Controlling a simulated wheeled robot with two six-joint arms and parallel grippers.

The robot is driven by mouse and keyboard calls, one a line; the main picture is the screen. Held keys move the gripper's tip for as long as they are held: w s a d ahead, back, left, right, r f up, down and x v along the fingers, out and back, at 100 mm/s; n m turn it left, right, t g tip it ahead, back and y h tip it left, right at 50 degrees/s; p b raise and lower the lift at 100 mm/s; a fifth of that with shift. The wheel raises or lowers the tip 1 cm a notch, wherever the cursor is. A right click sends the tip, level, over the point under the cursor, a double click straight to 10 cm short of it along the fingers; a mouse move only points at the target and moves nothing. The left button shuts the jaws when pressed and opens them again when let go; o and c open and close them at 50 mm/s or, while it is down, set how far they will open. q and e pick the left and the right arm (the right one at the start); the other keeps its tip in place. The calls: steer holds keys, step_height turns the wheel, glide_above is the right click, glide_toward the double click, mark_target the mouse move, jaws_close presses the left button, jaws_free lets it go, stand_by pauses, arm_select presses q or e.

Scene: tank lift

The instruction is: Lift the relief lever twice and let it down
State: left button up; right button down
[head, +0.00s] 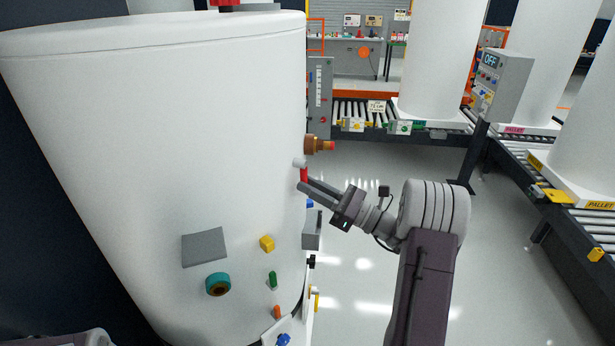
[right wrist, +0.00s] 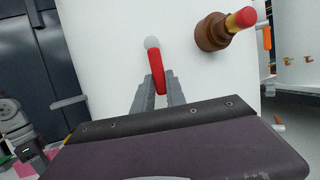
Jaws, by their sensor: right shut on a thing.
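The relief lever (head: 303,174) is a short red handle on a pale round pivot at the right side of the large white tank (head: 170,130). In the right wrist view the red lever (right wrist: 157,70) hangs from its grey pivot down between my fingers. My right gripper (head: 304,184) is shut on the lever's lower end; it also shows in the right wrist view (right wrist: 158,92). A brown fitting with a red and yellow tip (head: 318,145) sits just above the lever. My left gripper is not in view; only a bit of a dark arm shows at the lower left.
A grey plate (head: 204,247), a teal ring (head: 218,284) and a yellow knob (head: 267,243) sit low on the tank. A grey control box reading OFF (head: 500,80) stands at the right, beside roller conveyors (head: 360,112). The floor right of my arm is clear.

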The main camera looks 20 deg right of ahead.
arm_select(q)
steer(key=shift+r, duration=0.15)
arm_select(e)
steer(key=shift+r, duration=0.1)
arm_select(q)
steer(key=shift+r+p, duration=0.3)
steer(key=shift+p, duration=0.1)
arm_select(e)
steer(key=shift+s+d+r+g+h+p, duration=0.35)
steer(key=shift+r+g+h+p, duration=0.25)
steer(key=shift+p, duration=1.3)
steer(key=shift+s+g+p, duration=0.1)
steer(key=shift+g+p, duration=0.3)
steer(key=shift+p, duration=0.15)
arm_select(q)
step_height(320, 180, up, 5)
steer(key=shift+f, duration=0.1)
arm_select(e)
steer(key=shift+f, duration=0.1)
